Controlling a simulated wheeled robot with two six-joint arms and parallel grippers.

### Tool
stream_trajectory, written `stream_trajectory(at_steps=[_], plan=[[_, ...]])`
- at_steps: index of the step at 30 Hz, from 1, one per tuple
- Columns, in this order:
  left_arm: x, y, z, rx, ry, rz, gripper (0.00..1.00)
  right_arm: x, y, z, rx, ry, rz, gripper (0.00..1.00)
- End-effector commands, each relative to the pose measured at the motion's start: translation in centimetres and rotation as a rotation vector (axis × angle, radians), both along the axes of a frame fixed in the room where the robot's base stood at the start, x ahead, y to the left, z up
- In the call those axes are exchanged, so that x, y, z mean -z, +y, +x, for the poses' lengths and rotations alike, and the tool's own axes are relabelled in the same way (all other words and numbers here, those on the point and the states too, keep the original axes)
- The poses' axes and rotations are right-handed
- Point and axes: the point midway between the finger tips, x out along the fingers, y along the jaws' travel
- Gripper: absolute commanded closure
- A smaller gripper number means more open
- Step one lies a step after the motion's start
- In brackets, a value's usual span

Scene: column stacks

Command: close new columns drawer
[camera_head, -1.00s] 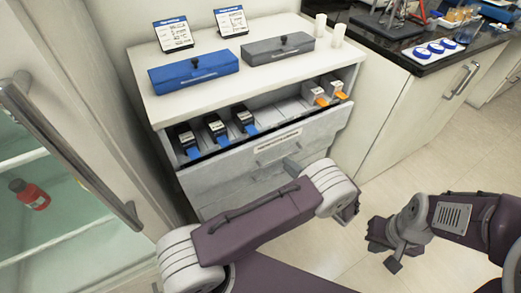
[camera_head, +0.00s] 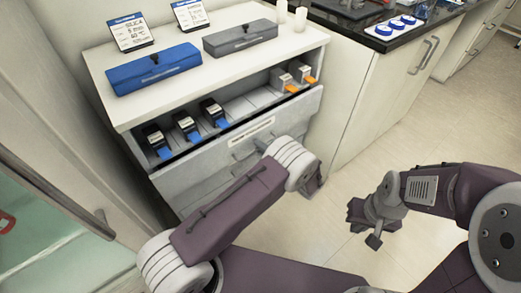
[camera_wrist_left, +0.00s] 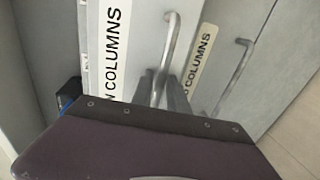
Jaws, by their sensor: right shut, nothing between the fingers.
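The new columns drawer (camera_head: 215,148) is the grey top drawer of the white cabinet. It stands open, with several columns inside: blue-tabbed ones (camera_head: 186,127) at left and orange-tabbed ones (camera_head: 302,75) at right. In the left wrist view its white "COLUMNS" label (camera_wrist_left: 112,40) and bar handle (camera_wrist_left: 171,45) show. My left gripper (camera_wrist_left: 160,92) is at the lower end of this handle. Contact and finger gap are unclear; the arm mostly hides it in the head view. My right gripper (camera_head: 364,224) is shut and empty, over the floor.
A second drawer with a cream label (camera_wrist_left: 200,62) and its own handle (camera_wrist_left: 237,72) lies beyond the first. A blue box (camera_head: 153,70) and a grey box (camera_head: 240,38) sit on the cabinet top. A glass-fronted unit (camera_head: 50,190) stands at left. Floor at right is clear.

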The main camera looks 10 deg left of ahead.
Motion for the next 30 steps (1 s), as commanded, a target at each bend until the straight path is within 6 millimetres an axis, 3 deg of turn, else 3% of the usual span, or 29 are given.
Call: stream_trajectory(at_steps=[5,8,30], plan=[[-0.04,0.03,0.02,0.0,0.0,0.0,0.8,-0.04,0.0,0.0,0.0,0.0,0.0,1.0],[-0.05,0.02,0.01,0.0,0.0,0.0,1.0,-0.04,0.0,0.0,0.0,0.0,0.0,1.0],[0.01,0.02,-0.02,-0.001,0.001,-0.001,1.0,-0.03,0.0,0.0,0.0,0.0,0.0,1.0]])
